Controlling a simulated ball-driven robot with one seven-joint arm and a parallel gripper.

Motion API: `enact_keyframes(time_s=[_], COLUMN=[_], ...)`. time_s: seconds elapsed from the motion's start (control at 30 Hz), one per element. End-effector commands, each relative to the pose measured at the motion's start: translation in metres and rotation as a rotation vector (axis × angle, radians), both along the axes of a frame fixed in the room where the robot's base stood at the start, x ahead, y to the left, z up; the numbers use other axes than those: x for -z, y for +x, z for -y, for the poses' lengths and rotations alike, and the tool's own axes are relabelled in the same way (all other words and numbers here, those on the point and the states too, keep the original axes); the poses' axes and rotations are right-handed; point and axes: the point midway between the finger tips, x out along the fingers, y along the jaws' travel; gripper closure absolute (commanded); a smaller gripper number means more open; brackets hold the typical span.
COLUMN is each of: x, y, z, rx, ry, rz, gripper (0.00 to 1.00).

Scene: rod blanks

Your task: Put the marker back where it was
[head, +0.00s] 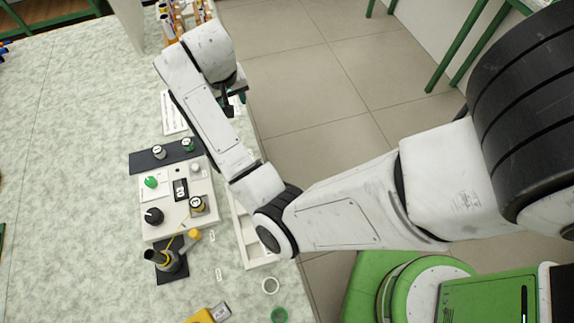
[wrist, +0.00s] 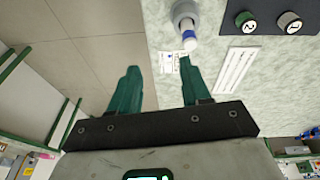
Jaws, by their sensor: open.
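In the wrist view a white, blue-ended cylinder that looks like the marker (wrist: 188,33) sits with a round grey holder (wrist: 184,10) on the table near its edge. I cannot tell how deep it sits in the holder. My gripper (wrist: 158,64) is open and empty, its green fingers apart. The marker is beyond the right fingertip, apart from it and not between the fingers. In the head view my gripper (head: 238,98) is partly hidden by my arm, over the table's edge, and I cannot make out the marker there.
A white lined card (wrist: 237,70) and a small label (wrist: 168,63) lie near the holder. A dark strip with numbered knobs (head: 165,155), a control box (head: 180,192) and a yellow-and-black tool (head: 166,258) stand nearer. Bottles (head: 180,22) stand at the back.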

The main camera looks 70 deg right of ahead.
Motion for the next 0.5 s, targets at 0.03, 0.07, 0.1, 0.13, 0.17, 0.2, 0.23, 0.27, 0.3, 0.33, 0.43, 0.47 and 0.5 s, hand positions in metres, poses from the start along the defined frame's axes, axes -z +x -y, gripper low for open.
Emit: enact_keyframes(time_s=[0.03,0.07,0.1,0.13,0.17,0.2,0.23,0.27,0.3,0.33,0.43,0.47,0.5], x=[0.007,0.011,0.015,0.019,0.023,0.029,0.034,0.038,0.045,0.050,0.067,0.072,0.077], y=[-0.017,-0.025,-0.035,-0.042,-0.050,-0.061,-0.069,-0.078,-0.090,-0.099,-0.133,-0.143,-0.156], z=[0.005,0.005,0.003,0.001,-0.002,-0.008,-0.013,-0.018,-0.027,-0.035,-0.065,-0.075,-0.088], rx=[-0.042,-0.073,-0.113,-0.146,-0.178,-0.223,-0.259,-0.292,-0.340,-0.376,-0.492,-0.525,-0.566], ry=[-0.039,-0.056,-0.074,-0.085,-0.093,-0.101,-0.104,-0.104,-0.100,-0.094,-0.055,-0.039,-0.017], rz=[-0.015,-0.020,-0.026,-0.030,-0.036,-0.045,-0.051,-0.057,-0.066,-0.072,-0.094,-0.100,-0.104], gripper=[0.53,0.53,0.53,0.53,0.53,0.53,0.53,0.53,0.53,0.53,0.53,0.53,0.53])
